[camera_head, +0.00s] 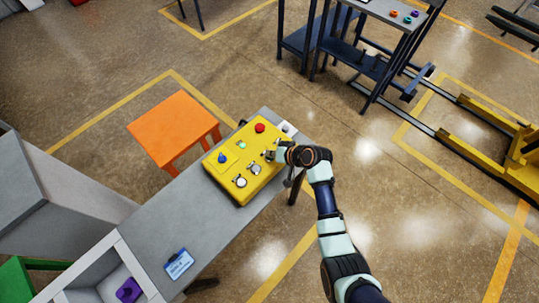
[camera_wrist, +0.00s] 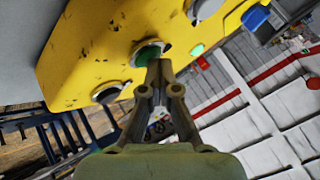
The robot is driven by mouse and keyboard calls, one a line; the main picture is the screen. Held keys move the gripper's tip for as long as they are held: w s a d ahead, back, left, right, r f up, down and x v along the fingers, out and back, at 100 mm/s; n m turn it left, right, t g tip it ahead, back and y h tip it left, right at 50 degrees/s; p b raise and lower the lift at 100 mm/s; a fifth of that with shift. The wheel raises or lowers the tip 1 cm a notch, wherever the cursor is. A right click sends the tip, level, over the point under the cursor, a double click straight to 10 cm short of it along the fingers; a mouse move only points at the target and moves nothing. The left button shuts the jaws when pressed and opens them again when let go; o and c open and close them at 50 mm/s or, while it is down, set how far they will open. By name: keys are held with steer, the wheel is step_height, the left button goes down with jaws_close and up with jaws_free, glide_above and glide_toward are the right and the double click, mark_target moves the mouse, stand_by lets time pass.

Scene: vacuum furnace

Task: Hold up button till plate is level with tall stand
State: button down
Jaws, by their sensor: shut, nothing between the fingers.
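A yellow control box (camera_head: 247,192) with several buttons and knobs lies on a grey bench; it also shows in the wrist view (camera_wrist: 75,60). My gripper (camera_head: 272,155) is over the box's right edge. In the wrist view my gripper (camera_wrist: 160,66) is shut and empty, its fingertips at a round green button (camera_wrist: 147,51), seemingly touching it. Labels are unreadable, so I cannot tell which button is up. A dark stand with a grey top (camera_head: 390,12) carries small coloured pieces at the upper right. I cannot tell for certain which surfaces are the plate and the tall stand.
The box also bears a red button (camera_head: 260,127) and a blue one (camera_head: 221,158). An orange table (camera_head: 172,128) stands left of the bench (camera_head: 178,222). A blue-white card (camera_head: 179,264) lies on the bench. Yellow rails (camera_head: 500,130) lie at the right; floor between is clear.

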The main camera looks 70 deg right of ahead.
steer(key=shift+r, duration=0.1)
stand_by(0.3)
steer(key=shift+r+p, duration=0.65)
steer(key=shift+p, duration=0.15)
step_height(320, 180, up, 5)
steer(key=p, duration=0.4)
steer(key=shift+r+p, duration=0.1)
steer(key=shift+p, duration=0.3)
stand_by(0.4)
